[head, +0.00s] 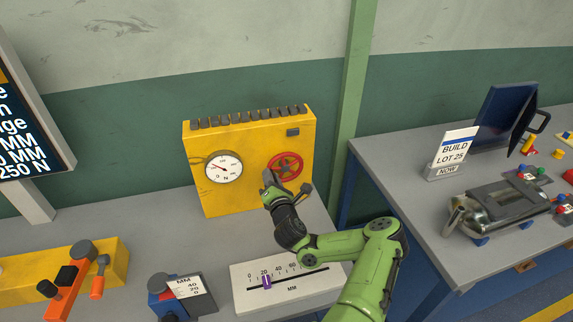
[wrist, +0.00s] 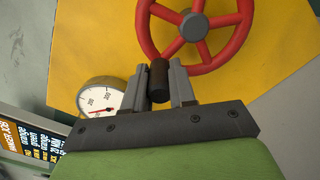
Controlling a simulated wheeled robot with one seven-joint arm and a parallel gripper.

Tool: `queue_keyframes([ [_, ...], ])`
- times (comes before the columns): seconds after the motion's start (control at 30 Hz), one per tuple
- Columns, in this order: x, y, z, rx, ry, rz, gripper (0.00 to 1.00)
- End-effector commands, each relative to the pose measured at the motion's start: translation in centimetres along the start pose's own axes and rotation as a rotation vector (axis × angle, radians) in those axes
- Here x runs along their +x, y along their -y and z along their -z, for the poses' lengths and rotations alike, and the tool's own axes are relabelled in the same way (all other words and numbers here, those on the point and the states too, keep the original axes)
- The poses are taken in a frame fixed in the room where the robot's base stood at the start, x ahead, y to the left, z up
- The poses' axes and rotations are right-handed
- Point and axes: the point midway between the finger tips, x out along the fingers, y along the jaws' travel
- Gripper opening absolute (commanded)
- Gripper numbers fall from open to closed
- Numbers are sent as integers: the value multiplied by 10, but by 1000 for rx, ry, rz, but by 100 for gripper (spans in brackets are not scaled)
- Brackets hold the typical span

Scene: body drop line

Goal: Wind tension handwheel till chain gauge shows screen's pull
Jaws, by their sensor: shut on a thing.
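The red handwheel (head: 285,167) is mounted on the front of a yellow box (head: 240,195). Its hub and spokes show large in the wrist view (wrist: 193,27). My gripper (head: 272,187) is at the wheel's lower left. In the wrist view its two grey fingers are shut on the wheel's black handle knob (wrist: 158,80). The round white chain gauge (head: 223,168) is left of the wheel, with its needle pointing to the left; its small numbers are hard to read. The screen (head: 22,130) at the left edge is cut off; its last line ends in "250 N".
A white slider scale (head: 290,287) with a purple marker lies below my forearm. An orange-levered yellow fixture (head: 75,275) and a blue block with an MM card (head: 178,293) stand on the left bench. Another bench with parts is at right.

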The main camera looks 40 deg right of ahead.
Motion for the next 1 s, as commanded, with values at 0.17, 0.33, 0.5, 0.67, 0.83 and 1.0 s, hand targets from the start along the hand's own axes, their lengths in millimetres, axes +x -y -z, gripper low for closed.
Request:
queue_keyframes([
  [0.17, 0, 3, 0, 1, 3, 3, 0],
  [0.33, 0, -2, -11, 0, 4, 6, 0],
  [0.5, 0, -9, -27, 1, 6, 7, 0],
  [0.67, 0, -10, -32, 0, 5, 7, 0],
  [0.83, 0, -8, -29, 0, 3, 7, 0],
  [1.0, 0, -7, -43, -3, 4, 11, 0],
])
